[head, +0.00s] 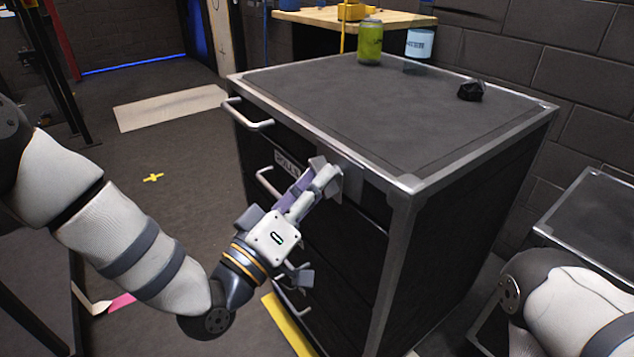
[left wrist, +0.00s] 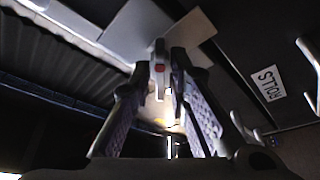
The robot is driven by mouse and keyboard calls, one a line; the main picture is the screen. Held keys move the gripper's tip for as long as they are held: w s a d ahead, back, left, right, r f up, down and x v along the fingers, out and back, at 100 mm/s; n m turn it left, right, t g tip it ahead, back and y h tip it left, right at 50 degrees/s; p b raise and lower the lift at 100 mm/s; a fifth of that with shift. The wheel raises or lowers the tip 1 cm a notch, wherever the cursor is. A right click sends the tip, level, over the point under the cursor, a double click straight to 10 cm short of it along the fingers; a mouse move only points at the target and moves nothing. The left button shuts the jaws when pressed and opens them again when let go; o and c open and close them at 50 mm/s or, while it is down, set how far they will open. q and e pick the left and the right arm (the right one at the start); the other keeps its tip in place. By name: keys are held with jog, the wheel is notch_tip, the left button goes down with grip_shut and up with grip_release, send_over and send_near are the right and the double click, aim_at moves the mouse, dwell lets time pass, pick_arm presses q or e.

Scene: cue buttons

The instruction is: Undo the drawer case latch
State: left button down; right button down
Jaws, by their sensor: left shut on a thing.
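The drawer case (head: 385,125) is a dark cabinet with a grey metal frame and several drawers with pale bar handles. My left gripper (head: 322,175) is at the upper front of the case, near its right corner. In the left wrist view its two fingers (left wrist: 165,95) are closed around a small grey latch part with a red mark (left wrist: 159,68). Pale plates (left wrist: 190,30) lie behind the latch. In the head view the gripper mostly hides the latch. My right gripper is out of view; only part of my right arm shows at the lower right.
A green jar (head: 370,42), a pale blue labelled container (head: 419,45) and a black lump (head: 471,90) stand on the case top. A drawer handle (head: 249,115) sticks out left of my gripper. Another dark case (head: 595,215) stands at the right. Open floor lies at left.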

pick_arm(q)
jog(key=m+g+h, duration=0.1)
jog(key=m, duration=0.3)
jog(key=m+g+h, duration=0.1)
jog(key=m+h, duration=0.1)
jog(key=m, duration=0.2)
jog(key=m+g+h, duration=0.1)
jog(key=m, duration=0.3)
jog(key=shift+w+a+f+h, duration=0.1)
jog(key=shift+h, duration=0.3)
jog(key=shift+m+g, duration=0.3)
jog(key=shift+m, duration=0.2)
jog(key=c, duration=1.8)
grip_release()
jog(key=shift+o, duration=0.2)
jog(key=v, duration=1.2)
jog(key=shift+f, duration=0.15)
jog(key=shift+w, duration=0.15)
